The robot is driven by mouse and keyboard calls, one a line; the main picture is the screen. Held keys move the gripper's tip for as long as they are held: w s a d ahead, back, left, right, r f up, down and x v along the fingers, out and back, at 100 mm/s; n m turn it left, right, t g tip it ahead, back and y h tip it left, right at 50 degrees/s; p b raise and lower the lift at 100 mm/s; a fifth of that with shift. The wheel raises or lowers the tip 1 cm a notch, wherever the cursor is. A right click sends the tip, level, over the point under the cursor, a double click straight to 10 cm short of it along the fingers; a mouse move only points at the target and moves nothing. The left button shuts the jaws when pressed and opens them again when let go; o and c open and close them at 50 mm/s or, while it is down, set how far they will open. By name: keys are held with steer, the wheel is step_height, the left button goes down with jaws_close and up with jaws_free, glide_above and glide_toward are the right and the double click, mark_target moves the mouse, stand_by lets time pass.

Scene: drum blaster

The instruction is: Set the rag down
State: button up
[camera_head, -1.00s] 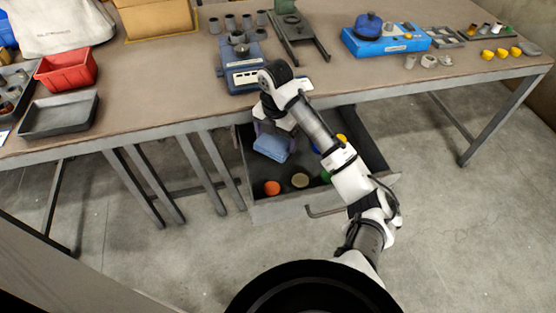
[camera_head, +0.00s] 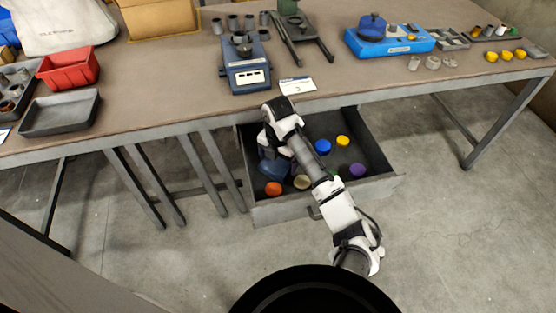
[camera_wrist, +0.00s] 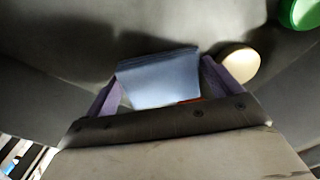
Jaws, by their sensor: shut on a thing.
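The rag is a folded light-blue cloth (camera_head: 274,172) inside the open drawer, near its left side. It fills the space between the fingers in the wrist view (camera_wrist: 160,80). My gripper (camera_wrist: 162,82) is shut on the rag, with a purple finger on each side. In the head view my wrist and arm cover most of the gripper and part of the rag. The dark drawer (camera_head: 375,158) lies behind the rag in the wrist view. I cannot tell whether the rag touches the drawer floor.
The drawer also holds coloured round lids: orange (camera_head: 273,188), cream (camera_head: 301,182), blue (camera_head: 322,147), yellow (camera_head: 342,141), purple (camera_head: 357,170), and a partly hidden green one (camera_wrist: 302,12). The workbench (camera_head: 165,85) overhangs the drawer's back, with a blue device (camera_head: 246,75) above.

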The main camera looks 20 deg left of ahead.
mark_target(277, 162)
steer(key=shift+f, duration=0.2)
steer(key=o, duration=0.6)
steer(key=shift+r, duration=0.1)
step_height(277, 162, up, 12)
steer(key=shift+r+p, duration=0.15)
steer(key=shift+p, duration=0.5)
steer(key=shift+a, duration=0.1)
